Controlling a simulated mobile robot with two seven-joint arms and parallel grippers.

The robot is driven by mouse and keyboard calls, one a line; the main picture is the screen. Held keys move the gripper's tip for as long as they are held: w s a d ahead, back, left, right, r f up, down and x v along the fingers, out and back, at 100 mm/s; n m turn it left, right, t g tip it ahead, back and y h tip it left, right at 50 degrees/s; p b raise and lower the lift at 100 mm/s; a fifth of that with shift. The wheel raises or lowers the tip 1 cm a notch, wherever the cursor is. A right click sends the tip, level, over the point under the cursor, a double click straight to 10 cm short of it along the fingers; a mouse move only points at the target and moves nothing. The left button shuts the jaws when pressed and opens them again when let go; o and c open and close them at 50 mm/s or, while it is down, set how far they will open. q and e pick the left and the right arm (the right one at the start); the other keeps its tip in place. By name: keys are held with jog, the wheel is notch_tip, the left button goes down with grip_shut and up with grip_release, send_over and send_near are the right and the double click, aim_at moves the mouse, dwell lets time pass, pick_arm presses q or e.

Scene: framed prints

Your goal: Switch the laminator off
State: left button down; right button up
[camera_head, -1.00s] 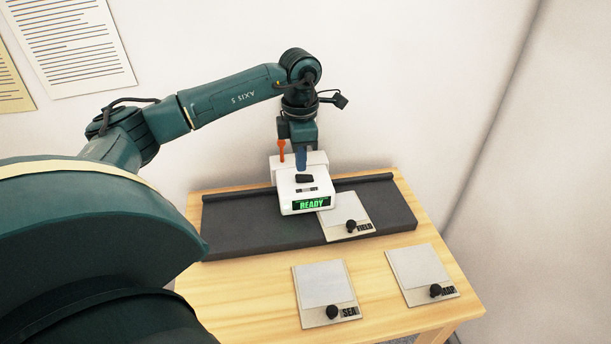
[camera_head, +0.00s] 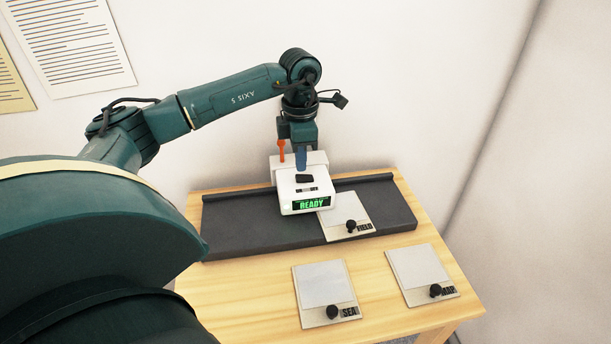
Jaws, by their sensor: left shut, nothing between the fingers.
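The laminator (camera_head: 300,190) is a small white box on the dark mat at the back of the table. Its front display (camera_head: 311,204) glows green and reads READY. A black rocker-like switch (camera_head: 304,178) sits on its top. My left gripper (camera_head: 302,168) points down just above and behind this switch, its blue finger close to it. I cannot tell whether it touches. The gripper is shut and holds nothing. My right gripper is not in view.
A print labelled FIELD (camera_head: 346,212) lies on the dark mat (camera_head: 393,208), against the laminator's right front. Prints labelled SEA (camera_head: 322,283) and another (camera_head: 416,267) lie on the wooden table (camera_head: 240,290) in front, each with a black knob. Papers (camera_head: 75,45) hang on the wall.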

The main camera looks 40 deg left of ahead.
aim_at(301, 177)
pick_arm(q)
jog(key=shift+f+b, duration=0.9)
jog(key=shift+f, duration=0.45)
dwell(0.5)
jog(key=shift+s+r, duration=0.1)
notch_tip(301, 177, up, 7)
jog(key=p, duration=0.6)
dwell(0.6)
